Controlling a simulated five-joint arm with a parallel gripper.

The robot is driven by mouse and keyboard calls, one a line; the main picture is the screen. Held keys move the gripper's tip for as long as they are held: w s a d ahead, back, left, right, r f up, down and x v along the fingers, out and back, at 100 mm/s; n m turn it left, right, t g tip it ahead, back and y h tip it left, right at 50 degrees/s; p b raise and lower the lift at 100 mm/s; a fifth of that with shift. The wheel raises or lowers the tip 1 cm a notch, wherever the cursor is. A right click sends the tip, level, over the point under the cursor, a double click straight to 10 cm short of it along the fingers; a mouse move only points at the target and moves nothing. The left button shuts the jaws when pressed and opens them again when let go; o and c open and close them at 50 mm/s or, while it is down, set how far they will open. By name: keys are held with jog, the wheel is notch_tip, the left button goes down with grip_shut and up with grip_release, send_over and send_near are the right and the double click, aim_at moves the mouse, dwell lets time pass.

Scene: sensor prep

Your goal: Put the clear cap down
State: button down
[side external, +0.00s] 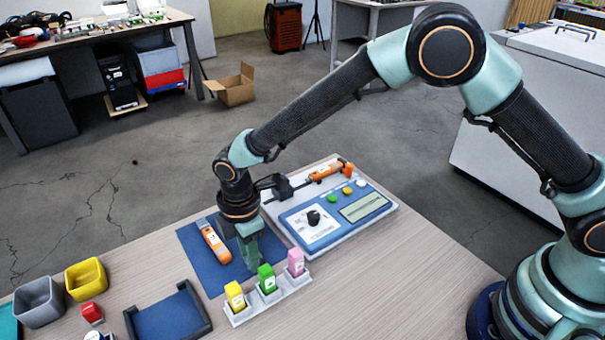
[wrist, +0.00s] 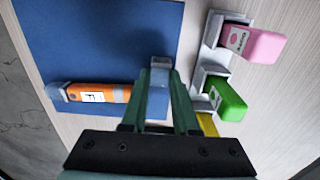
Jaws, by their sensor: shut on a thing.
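My gripper (side external: 248,258) points down over the right part of a blue mat (side external: 190,238). In the wrist view my gripper (wrist: 160,75) is shut on a small, pale, see-through piece, the clear cap (wrist: 158,103), held upright between the fingers. In the side view the fingers hide the cap. I cannot tell whether its lower end touches the mat. An orange sensor (side external: 214,243) with a white label lies on the mat to the left of my gripper; it also shows in the wrist view (wrist: 95,93), with a greyish end at its left.
A white rack (side external: 240,317) with yellow, green and pink bottles stands close in front of my gripper. A meter box (side external: 335,215) with a dial and screen stands behind right. A dark-edged tray (side external: 170,318), grey bin (side external: 38,300) and yellow bin (side external: 86,278) are at left.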

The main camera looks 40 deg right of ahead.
jog(key=shift+f, duration=0.2)
jog(key=shift+f, duration=0.15)
jog(key=c, duration=0.7)
grip_release()
